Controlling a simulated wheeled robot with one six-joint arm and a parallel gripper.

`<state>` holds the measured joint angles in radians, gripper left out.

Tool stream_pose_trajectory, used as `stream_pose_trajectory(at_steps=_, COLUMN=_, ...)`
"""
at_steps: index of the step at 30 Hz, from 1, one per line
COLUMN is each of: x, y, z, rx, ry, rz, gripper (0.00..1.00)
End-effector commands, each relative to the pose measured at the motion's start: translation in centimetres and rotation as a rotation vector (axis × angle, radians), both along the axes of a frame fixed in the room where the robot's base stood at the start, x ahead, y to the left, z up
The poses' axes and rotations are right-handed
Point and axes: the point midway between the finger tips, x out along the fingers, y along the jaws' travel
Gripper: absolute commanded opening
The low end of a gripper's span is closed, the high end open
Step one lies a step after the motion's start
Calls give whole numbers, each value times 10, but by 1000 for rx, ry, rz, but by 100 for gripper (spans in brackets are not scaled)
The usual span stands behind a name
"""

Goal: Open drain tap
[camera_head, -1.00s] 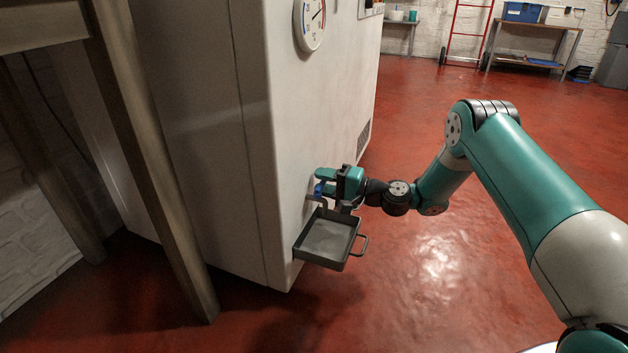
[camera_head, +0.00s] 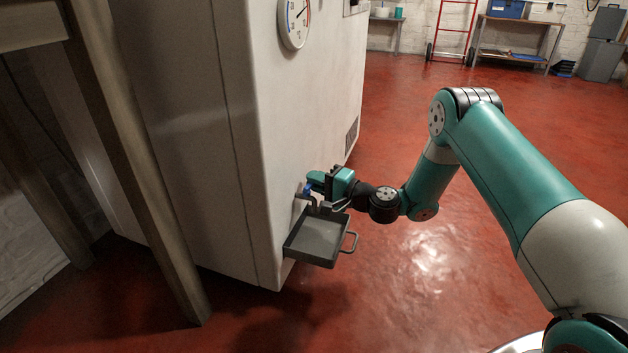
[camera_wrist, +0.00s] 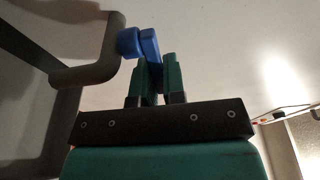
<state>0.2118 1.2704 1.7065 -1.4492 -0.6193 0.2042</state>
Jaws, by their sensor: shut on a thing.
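The drain tap has a blue handle (camera_head: 307,188) and a grey bent spout (camera_head: 304,198) on the lower front of the white cabinet. In the wrist view the blue handle (camera_wrist: 150,46) reaches down between the green fingers of my gripper (camera_wrist: 155,78), and the grey spout (camera_wrist: 88,73) curves at the left. My gripper (camera_head: 318,181) is shut on the handle, close to the cabinet face. The fingers hide the lower part of the handle. How far the tap is turned I cannot tell.
A grey drip tray (camera_head: 318,240) with a wire handle sits right below the tap. The white cabinet (camera_head: 185,110) fills the left. A wooden post (camera_head: 140,170) stands before it. Red floor (camera_head: 440,270) is clear to the right. A workbench (camera_head: 518,40) stands far back.

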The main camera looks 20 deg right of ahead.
Motion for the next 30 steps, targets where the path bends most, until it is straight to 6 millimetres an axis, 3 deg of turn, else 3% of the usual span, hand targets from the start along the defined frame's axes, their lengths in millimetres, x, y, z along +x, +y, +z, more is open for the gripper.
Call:
stream_pose_trajectory(at_steps=5, x=-6, y=-1, z=-9, rx=0, ry=0, rz=-157, gripper=0)
stream_pose_trajectory(at_steps=15, x=-17, y=-5, z=-1, rx=-1, ry=0, rz=-464, gripper=0)
stream_pose_trajectory(at_steps=30, x=-23, y=-7, z=0, rx=1, ry=-2, rz=-627, gripper=0)
